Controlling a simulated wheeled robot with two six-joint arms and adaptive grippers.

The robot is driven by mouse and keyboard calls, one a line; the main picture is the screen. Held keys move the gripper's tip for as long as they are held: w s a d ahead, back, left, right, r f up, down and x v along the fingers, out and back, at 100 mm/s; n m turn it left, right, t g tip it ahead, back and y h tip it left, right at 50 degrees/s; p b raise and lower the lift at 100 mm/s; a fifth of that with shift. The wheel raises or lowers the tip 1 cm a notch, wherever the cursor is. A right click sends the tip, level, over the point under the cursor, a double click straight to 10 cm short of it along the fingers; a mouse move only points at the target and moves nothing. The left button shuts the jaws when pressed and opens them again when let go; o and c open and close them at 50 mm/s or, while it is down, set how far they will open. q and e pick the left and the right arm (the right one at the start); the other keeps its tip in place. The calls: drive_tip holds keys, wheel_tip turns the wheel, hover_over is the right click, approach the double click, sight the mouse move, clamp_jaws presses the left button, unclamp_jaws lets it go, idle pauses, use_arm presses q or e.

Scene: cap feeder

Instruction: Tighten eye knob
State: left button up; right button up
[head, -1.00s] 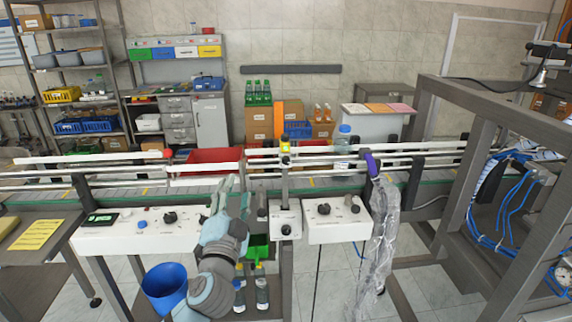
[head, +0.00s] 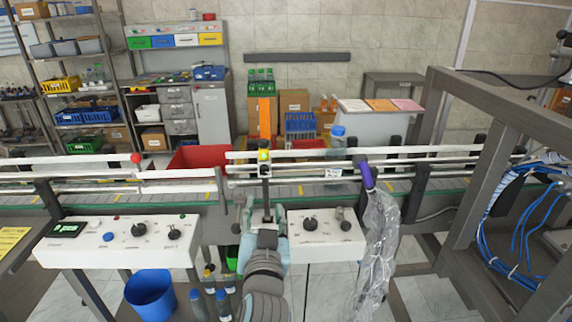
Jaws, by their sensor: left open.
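My left gripper (head: 262,212) is open in the lower middle of the head view, pointing forward at the foot of an upright dark post (head: 265,188). It covers most of the small white box seen there earlier. The post carries a small sensor eye with a yellow-green light (head: 263,156) at the conveyor rail. A small dark knob-like part (head: 239,201) shows just left of the gripper; I cannot tell whether it is the eye knob. Contact between the fingers and any knob cannot be made out. My right gripper is not in view.
A white control panel with knobs (head: 120,240) stands left, and another white panel (head: 325,236) stands right. A plastic-wrapped hanging hose (head: 376,250) and a grey frame (head: 500,110) are farther right. A blue bucket (head: 151,294) is low left. The conveyor rails (head: 430,152) run behind.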

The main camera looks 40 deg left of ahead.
use_arm(q)
drive_tip(key=w, duration=0.2)
approach(264, 171)
drive_tip(key=x, duration=0.9)
drive_tip(key=shift+d+f+p, duration=0.1)
drive_tip(key=shift+d+p, duration=0.05)
drive_tip(key=shift+p, duration=0.2)
drive_tip(key=shift+s, duration=0.15)
drive_tip(key=shift+c, duration=0.7)
clamp_jaws()
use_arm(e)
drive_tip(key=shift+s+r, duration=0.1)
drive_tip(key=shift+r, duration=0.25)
